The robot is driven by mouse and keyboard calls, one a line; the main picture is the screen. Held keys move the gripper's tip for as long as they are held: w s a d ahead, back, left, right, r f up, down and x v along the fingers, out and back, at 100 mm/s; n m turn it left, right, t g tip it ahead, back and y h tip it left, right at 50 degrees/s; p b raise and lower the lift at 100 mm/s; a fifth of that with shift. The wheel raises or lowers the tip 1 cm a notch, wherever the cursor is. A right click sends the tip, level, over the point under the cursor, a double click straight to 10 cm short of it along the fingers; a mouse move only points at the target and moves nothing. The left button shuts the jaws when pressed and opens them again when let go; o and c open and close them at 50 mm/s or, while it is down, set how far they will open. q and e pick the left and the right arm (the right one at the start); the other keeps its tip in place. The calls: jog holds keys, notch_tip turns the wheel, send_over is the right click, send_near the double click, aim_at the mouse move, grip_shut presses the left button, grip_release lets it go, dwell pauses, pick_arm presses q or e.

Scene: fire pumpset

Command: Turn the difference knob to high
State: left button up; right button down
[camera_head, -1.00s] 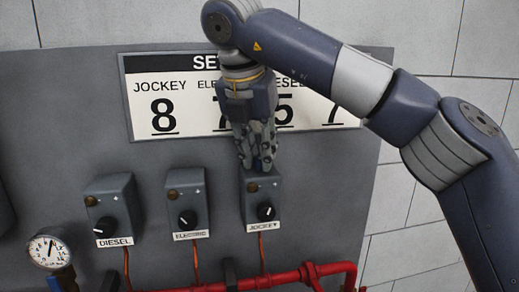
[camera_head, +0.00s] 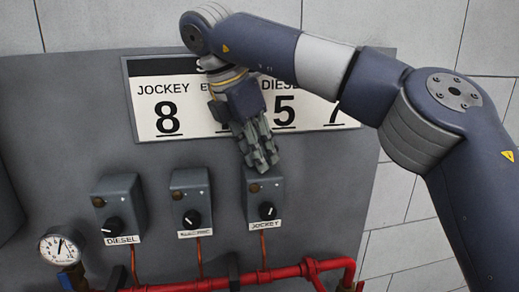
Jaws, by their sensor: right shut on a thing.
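Three grey control boxes with black knobs are on the panel, labelled diesel (camera_head: 118,205), electric (camera_head: 190,203) and jockey (camera_head: 265,200). No label reading "difference" shows. The jockey knob (camera_head: 267,211) is on the right box, uncovered, below my fingers. The diesel knob (camera_head: 113,227) and the electric knob (camera_head: 192,218) are free of any gripper. My right gripper (camera_head: 262,164) points down and slightly right, its fingers close together at the top of the jockey box. What lies between them is hidden, and exact contact is hard to tell. My left gripper is not in view.
A white sign (camera_head: 148,98) with large digits hangs above, partly covered by my right arm. A round gauge (camera_head: 62,244) is at lower left. Red pipes (camera_head: 215,284) run along the bottom. Thin copper lines drop from the boxes.

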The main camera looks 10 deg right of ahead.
jog(key=shift+r, duration=0.1)
jog(key=c, duration=1.7)
grip_release()
jog(key=v, duration=0.7)
jog(key=shift+r, duration=0.2)
jog(key=shift+a, duration=0.15)
